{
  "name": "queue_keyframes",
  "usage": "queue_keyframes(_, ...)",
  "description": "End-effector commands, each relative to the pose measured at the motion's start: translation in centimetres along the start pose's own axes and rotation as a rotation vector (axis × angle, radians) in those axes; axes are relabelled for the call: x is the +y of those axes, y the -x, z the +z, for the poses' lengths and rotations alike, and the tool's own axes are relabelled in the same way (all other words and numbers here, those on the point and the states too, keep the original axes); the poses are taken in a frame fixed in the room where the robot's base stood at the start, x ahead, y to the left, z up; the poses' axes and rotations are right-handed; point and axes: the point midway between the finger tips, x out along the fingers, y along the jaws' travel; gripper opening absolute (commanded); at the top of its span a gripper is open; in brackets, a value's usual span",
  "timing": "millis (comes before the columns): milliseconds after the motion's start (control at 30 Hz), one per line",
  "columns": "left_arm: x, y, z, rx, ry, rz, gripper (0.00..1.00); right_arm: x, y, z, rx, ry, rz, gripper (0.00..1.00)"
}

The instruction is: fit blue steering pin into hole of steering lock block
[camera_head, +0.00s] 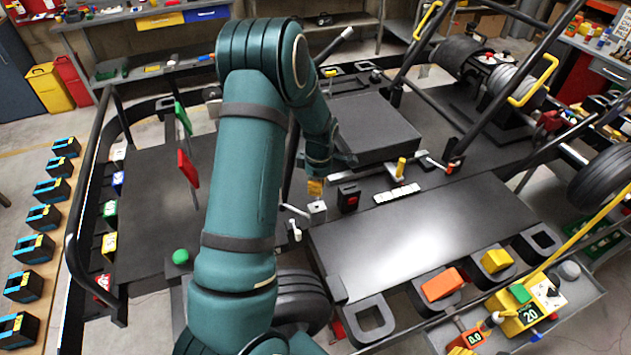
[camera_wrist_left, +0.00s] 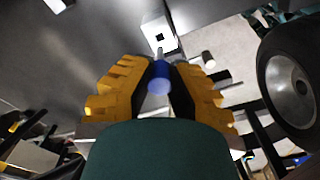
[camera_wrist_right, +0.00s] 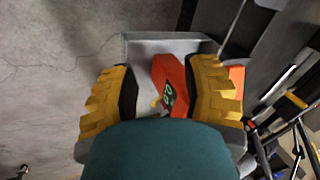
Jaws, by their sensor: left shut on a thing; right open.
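My left gripper (camera_wrist_left: 160,95) is shut on the blue steering pin (camera_wrist_left: 158,79), seen between its yellow fingers in the left wrist view. The pin's thin metal end points toward the pale steering lock block (camera_wrist_left: 152,27), which has a dark square hole. I cannot tell whether the tip touches the block. In the head view the block (camera_head: 317,208) stands just below my left gripper (camera_head: 315,187); the pin is hidden there. My right gripper (camera_wrist_right: 163,95) is open in the right wrist view, with a red device (camera_wrist_right: 172,84) showing between its fingers; no grip on it shows.
In the head view a small black and red box (camera_head: 348,197) and a white strip (camera_head: 397,193) lie right of the block. A yellow pin (camera_head: 401,168) stands behind them. A black wheel (camera_wrist_left: 289,76) is close on the right in the left wrist view.

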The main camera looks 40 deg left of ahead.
Motion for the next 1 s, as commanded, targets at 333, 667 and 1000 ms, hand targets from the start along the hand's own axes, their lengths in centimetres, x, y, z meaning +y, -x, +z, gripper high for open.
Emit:
queue_keyframes(333,-0.2,-1.4,0.6,0.001,0.001,0.001,0.0,0.3,-0.8,0.1,0.001,-0.001,0.001,0.47)
queue_keyframes(667,-0.3,-2.5,1.1,0.0,0.002,0.001,0.0,0.6,-1.5,0.2,0.002,-0.003,0.001,0.47)
queue_keyframes(1000,-0.1,-3.8,0.6,0.0,0.001,0.0,0.0,1.0,-2.5,0.4,0.002,-0.004,0.002,0.47)
